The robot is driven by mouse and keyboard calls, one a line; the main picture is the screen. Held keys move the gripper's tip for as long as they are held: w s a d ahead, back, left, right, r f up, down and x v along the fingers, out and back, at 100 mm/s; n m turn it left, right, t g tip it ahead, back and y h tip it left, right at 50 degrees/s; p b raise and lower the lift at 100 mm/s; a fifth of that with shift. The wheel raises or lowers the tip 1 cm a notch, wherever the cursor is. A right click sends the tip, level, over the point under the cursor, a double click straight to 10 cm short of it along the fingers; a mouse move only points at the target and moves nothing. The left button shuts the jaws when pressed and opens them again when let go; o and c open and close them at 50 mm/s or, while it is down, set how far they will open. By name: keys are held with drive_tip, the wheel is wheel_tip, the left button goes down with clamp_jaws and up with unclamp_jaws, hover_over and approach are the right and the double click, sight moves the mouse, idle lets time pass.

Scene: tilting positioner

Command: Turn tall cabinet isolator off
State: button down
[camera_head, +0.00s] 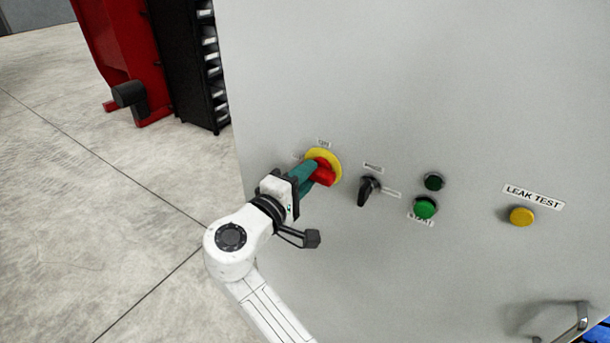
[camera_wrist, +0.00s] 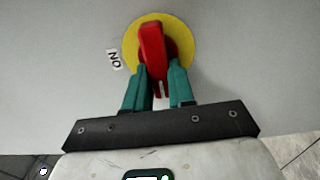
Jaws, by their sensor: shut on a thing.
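The isolator is a red handle (camera_head: 324,173) on a round yellow plate (camera_head: 335,160), on the front of the tall grey cabinet (camera_head: 400,80). An "ON" label (camera_head: 324,143) sits just above the plate. In the wrist view the red handle (camera_wrist: 152,42) stands out from the yellow plate (camera_wrist: 186,38), with the "ON" label (camera_wrist: 115,58) to its left. My gripper (camera_head: 312,174) has its green fingers shut on the red handle, one finger on each side.
To the right on the panel are a black selector switch (camera_head: 368,190), a dark green lamp (camera_head: 434,181), a green button (camera_head: 425,207) and a yellow "LEAK TEST" button (camera_head: 522,216). A metal door handle (camera_head: 582,317) is at lower right. Open floor (camera_head: 90,220) lies left.

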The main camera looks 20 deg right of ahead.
drive_tip(key=c, duration=1)
unclamp_jaws()
drive_tip(key=shift+w+d, duration=0.1)
drive_tip(key=shift+o, duration=0.2)
drive_tip(key=b+v, duration=0.2)
drive_tip(key=v, duration=0.8)
drive_tip(key=shift+s+a+b, duration=0.2)
drive_tip(key=shift+a+b, duration=0.15)
drive_tip(key=shift+f, duration=0.1)
